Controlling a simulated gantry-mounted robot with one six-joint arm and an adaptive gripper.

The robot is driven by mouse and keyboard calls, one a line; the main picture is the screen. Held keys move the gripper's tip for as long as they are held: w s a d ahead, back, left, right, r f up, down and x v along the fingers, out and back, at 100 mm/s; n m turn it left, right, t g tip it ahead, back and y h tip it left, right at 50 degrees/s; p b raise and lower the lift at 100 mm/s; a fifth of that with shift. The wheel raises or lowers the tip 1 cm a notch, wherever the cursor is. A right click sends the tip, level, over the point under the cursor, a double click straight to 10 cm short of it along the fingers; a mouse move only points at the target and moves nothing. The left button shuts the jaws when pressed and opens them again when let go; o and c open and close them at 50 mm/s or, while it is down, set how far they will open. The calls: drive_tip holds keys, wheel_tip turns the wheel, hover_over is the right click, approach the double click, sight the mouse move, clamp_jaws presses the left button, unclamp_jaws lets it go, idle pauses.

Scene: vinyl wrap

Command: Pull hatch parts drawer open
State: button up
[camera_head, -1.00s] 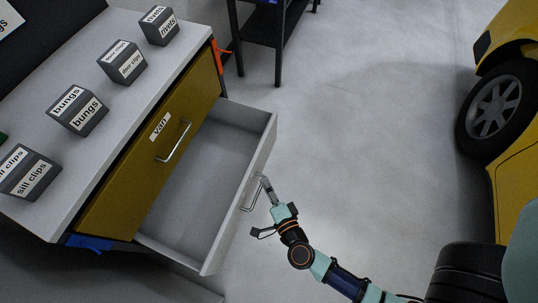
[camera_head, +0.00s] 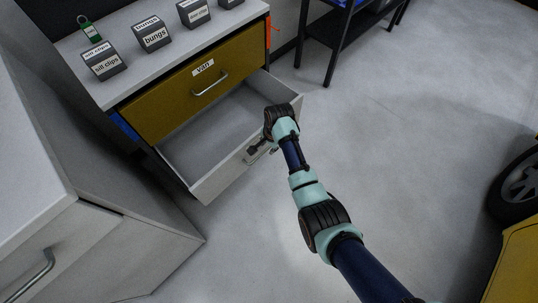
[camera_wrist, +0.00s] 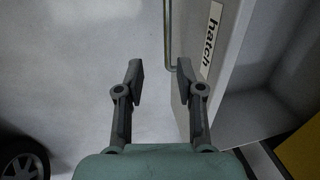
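The hatch drawer (camera_head: 216,186) stands pulled out below the closed yellow van drawer, its grey inside visible and empty where I can see it. In the wrist view, its front carries the "hatch" label (camera_wrist: 212,36) and a bar handle (camera_wrist: 168,35). My gripper (camera_wrist: 160,76) is open, its two fingers apart. The handle's near end lies close to the right fingertip, between the finger lines; I cannot tell whether they touch. In the head view, my gripper (camera_head: 262,150) is at the drawer front and my wrist partly hides it and the handle.
The van drawer (camera_head: 190,98) is shut. Several labelled boxes, such as the bungs box (camera_head: 154,38), stand on the cabinet top. A grey cabinet (camera_head: 110,210) is at the lower left. A dark trolley (camera_head: 335,40) stands behind. Floor to the right is clear up to the yellow car (camera_head: 515,270).

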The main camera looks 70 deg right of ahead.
sight(264, 152)
drive_tip(key=f+b, duration=0.1)
drive_tip(key=f, duration=0.1)
drive_tip(key=w+f+b, duration=0.1)
drive_tip(key=f+b, duration=0.1)
drive_tip(key=f, duration=0.1)
drive_tip(key=w+f+b, duration=0.1)
drive_tip(key=f+b, duration=0.1)
drive_tip(key=shift+d+f, duration=0.25)
drive_tip(key=shift+f, duration=0.1)
clamp_jaws()
drive_tip(key=shift+s+a+p, duration=0.4)
drive_tip(key=shift+s+p, duration=0.45)
drive_tip(key=shift+p, duration=0.25)
drive_tip(key=shift+s+a+p, duration=0.4)
drive_tip(key=shift+s+p, duration=0.45)
drive_tip(key=shift+p, duration=0.25)
